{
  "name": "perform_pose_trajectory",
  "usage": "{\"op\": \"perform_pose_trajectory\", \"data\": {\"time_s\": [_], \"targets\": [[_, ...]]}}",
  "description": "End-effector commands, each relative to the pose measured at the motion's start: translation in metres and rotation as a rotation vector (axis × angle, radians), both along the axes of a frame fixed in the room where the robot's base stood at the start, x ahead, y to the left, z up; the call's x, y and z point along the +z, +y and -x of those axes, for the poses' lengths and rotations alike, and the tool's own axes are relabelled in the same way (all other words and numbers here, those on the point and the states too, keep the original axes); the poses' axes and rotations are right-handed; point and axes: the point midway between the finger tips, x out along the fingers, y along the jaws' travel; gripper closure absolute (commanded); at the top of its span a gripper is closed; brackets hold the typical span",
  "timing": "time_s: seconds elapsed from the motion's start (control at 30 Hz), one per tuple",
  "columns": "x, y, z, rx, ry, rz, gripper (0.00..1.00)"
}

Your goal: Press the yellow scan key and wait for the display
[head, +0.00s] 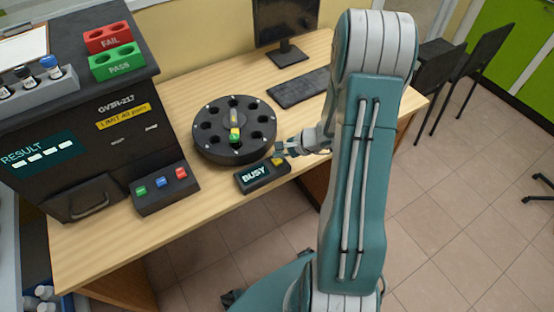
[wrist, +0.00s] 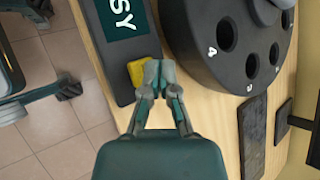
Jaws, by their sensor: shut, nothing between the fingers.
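The yellow scan key (head: 278,161) sits at the right end of a small black box (head: 262,178) on the table's front edge. The box's display (head: 255,174) reads BUSY.
A round black carousel (head: 234,152) with numbered holes and a green-and-yellow vial (head: 234,130) stands just behind the box. An analyser (head: 70,120) with a RESULT screen, red FAIL and green PASS blocks, and a three-button panel (head: 163,190) stand left. A keyboard (head: 299,88) and monitor are behind.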

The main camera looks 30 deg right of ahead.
Motion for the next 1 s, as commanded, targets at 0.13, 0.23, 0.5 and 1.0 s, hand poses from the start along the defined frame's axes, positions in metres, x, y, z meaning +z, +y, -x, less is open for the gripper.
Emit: {"op": "perform_pose_trajectory", "data": {"time_s": [0.13,0.23,0.5,1.0], "targets": [[0.012,0.000,-0.001,0.000,-0.003,0.001,1.00],[0.020,0.000,0.000,0.000,-0.002,0.000,1.00],[0.043,0.000,0.000,0.001,-0.002,0.002,1.00],[0.049,0.000,0.000,0.000,0.000,0.000,1.00]]}}
